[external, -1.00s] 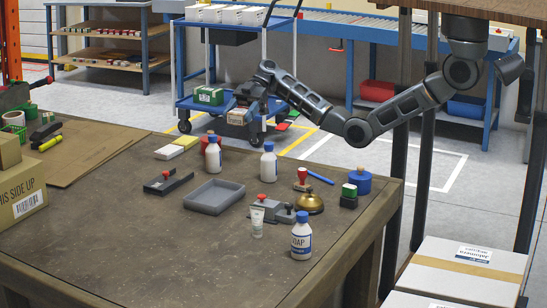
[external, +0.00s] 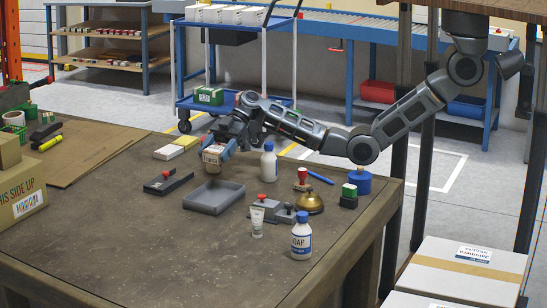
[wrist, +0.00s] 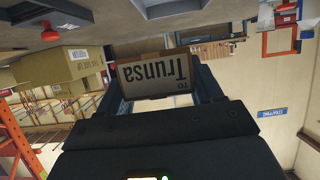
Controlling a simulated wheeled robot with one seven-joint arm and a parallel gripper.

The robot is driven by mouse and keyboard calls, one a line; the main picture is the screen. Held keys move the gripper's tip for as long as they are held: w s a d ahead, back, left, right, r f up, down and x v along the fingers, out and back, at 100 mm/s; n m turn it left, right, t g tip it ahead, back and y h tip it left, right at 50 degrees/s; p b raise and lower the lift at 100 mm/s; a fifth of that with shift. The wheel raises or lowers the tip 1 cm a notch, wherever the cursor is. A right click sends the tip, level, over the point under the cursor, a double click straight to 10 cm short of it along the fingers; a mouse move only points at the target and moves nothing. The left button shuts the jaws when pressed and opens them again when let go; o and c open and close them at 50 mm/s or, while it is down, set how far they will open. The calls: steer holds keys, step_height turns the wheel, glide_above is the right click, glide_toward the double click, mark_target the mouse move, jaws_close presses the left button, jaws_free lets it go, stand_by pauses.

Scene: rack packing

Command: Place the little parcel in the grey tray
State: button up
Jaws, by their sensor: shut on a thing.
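The little parcel (external: 213,154) is a small brown box with a label that reads "Trunsa" in the wrist view (wrist: 156,75). My gripper (external: 222,148) is shut on it, with one finger on each side of the box. It holds the parcel above the far side of the grey tray (external: 222,207), apart from it. The tray is shallow, rectangular and empty on the brown table. Part of its grey edge also shows at the top of the wrist view (wrist: 168,9).
A white bottle (external: 269,163) stands right of my gripper. The table's front left is clear.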

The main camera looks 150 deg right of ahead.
steer(key=shift+w+a+f, duration=0.15)
steer(key=shift+w+f, duration=0.2)
steer(key=shift+w, duration=0.05)
steer(key=shift+f, duration=1.9)
steer(key=shift+f+b, duration=0.4)
steer(key=shift+b, duration=0.1)
steer(key=shift+f+b, duration=0.25)
steer(key=shift+b, duration=0.05)
steer(key=o, duration=1.1)
steer(key=shift+r, duration=0.15)
